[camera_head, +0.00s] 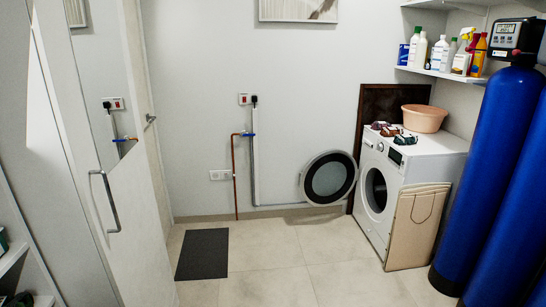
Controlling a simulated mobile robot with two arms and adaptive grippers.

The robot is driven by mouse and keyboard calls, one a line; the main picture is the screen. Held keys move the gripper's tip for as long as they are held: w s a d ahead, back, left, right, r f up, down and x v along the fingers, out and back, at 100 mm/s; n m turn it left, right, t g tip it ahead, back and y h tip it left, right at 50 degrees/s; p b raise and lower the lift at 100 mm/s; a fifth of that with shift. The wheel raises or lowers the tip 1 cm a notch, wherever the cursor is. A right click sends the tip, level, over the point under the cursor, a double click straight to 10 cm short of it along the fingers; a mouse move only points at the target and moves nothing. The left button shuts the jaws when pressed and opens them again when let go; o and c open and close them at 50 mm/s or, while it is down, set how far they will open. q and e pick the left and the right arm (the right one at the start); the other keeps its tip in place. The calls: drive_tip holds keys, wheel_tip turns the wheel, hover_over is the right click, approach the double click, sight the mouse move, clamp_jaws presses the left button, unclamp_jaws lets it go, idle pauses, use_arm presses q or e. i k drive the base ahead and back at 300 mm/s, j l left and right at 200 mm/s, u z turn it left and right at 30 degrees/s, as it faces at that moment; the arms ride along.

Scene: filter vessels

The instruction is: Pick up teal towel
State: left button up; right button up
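No towel can be made out for certain. Several small, dark, bundled items lie on top of the white washing machine (432,160), near its front left corner. One bundle (405,138) looks dark with a bluish-green tint, and another (389,130) beside it looks reddish-brown. They are too small to tell what they are. A small dark green thing (3,241) shows at the left picture edge, on a shelf and partly cut off. Neither of my grippers is in view.
The washer's round door (329,178) stands open to the left. A peach basin (425,118) sits on top, and a beige folded board or bag (416,226) leans on its side. Blue tanks (500,170) stand right. A dark mat (202,254) lies on otherwise clear floor.

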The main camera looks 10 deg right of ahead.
sight(411, 139)
drive_tip(key=i+l+z, duration=0.25)
drive_tip(key=i+z, duration=0.15)
drive_tip(key=i, duration=0.2)
drive_tip(key=i+z, duration=0.35)
drive_tip(key=i, duration=0.2)
drive_tip(key=i+z, duration=0.4)
drive_tip(key=i, duration=0.2)
drive_tip(key=i+j+z, duration=0.4)
drive_tip(key=i, duration=0.15)
